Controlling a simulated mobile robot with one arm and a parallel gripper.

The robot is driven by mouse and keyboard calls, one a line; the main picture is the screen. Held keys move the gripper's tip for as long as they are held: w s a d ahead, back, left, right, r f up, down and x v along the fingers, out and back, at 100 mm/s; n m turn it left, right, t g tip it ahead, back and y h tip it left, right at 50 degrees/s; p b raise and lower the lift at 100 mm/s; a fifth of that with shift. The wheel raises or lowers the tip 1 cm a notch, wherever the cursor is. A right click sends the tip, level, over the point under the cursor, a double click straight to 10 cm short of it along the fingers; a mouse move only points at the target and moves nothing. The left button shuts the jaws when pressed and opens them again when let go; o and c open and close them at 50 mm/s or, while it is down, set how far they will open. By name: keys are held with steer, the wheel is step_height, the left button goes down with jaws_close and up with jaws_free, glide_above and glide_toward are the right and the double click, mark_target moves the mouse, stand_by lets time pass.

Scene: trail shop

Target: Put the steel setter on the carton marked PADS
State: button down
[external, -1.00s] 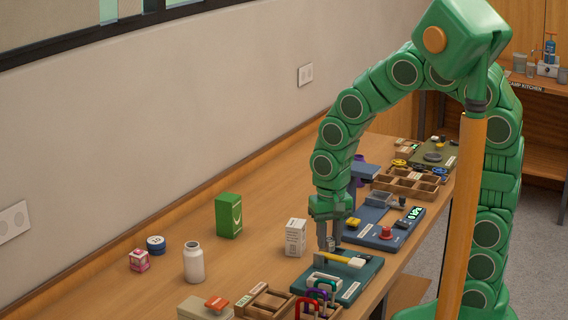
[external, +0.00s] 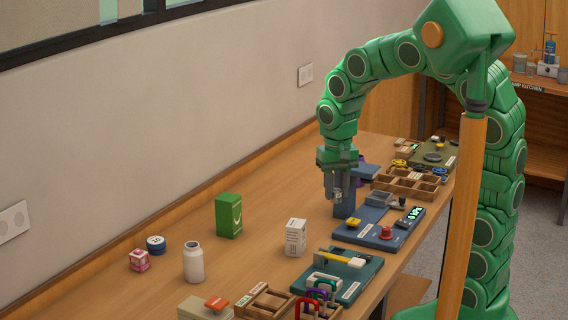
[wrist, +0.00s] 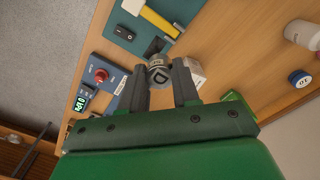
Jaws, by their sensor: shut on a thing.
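My gripper (external: 337,190) is shut on the steel setter, a short grey metal cylinder (external: 337,194), and holds it in the air above the bench. In the wrist view the setter (wrist: 158,73) sits between my two fingertips (wrist: 160,80), its round end marked with a dark letter like D. A small white carton with printing (external: 295,238) stands upright on the bench, lower left of my gripper. It shows partly behind a finger in the wrist view (wrist: 197,74). Its printing is too small to read, so I cannot confirm PADS.
A green box (external: 228,215), a white bottle (external: 193,262) and a blue tin (external: 156,245) stand left of the carton. A teal board (external: 362,281) with a yellow-handled hammer (external: 345,258) lies in front. A blue board (external: 375,240) with a red knob is to the right.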

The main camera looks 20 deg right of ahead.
steer(key=w+r, duration=0.1)
glide_toward(296, 222)
steer(key=shift+s+d+f, duration=0.3)
steer(key=shift+s+f, duration=0.3)
steer(key=shift+s, duration=0.15)
steer(key=shift+w+a+f, duration=0.3)
steer(key=shift+w+f, duration=0.25)
steer(key=shift+f, duration=1.8)
steer(key=c, duration=0.8)
jaws_free()
steer(key=shift+f, duration=0.1)
